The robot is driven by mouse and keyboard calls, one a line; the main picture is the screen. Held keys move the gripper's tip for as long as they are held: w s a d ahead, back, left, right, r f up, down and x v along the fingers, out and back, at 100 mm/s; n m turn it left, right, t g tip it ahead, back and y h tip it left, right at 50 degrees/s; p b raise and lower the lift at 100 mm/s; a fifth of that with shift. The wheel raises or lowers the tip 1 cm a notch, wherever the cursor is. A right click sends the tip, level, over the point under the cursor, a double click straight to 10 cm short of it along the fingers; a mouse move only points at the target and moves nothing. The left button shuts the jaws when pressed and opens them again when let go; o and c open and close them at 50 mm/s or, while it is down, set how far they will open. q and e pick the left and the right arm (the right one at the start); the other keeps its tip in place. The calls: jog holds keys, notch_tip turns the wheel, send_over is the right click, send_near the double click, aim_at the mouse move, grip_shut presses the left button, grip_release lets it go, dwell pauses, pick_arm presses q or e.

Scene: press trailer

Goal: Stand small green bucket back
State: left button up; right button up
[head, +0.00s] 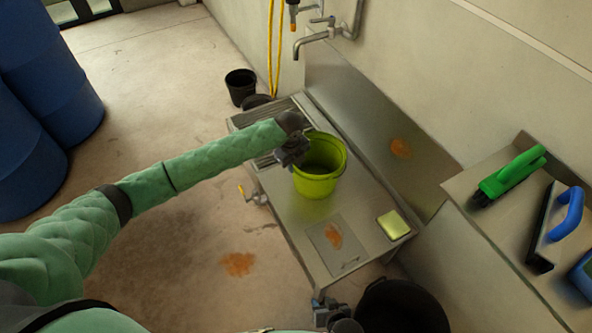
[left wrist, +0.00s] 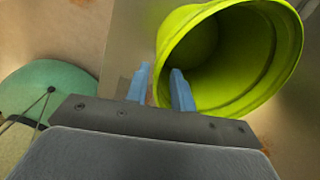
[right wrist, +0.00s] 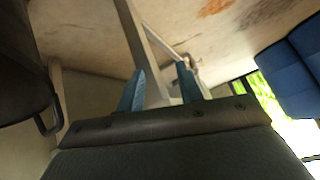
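The small green bucket (head: 318,184) stands upright on the metal sink table (head: 290,222), its mouth facing up. My left gripper (head: 296,160) is at the bucket's left rim. In the left wrist view, the fingers of this gripper (left wrist: 160,84) are apart, with the bucket's rim (left wrist: 163,50) running between them and one finger in front of the bucket's inside. I cannot tell whether either finger touches the wall. My right gripper (head: 326,310) is low at the table's near end. In the right wrist view, this gripper (right wrist: 160,82) is open and empty.
A yellow-green sponge (head: 393,224) and an orange stain (head: 333,236) are on the table's near part. A tap (head: 318,38) is above its far end. Black buckets (head: 240,86) (head: 400,308) stand on the floor. The right shelf holds a green brush (head: 512,172) and a blue-handled brush (head: 567,212).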

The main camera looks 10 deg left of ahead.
pick_arm(q)
notch_tip(320, 180, up, 7)
jog(key=shift+s+a, duration=0.25)
jog(key=shift+s, duration=0.05)
dwell(0.4)
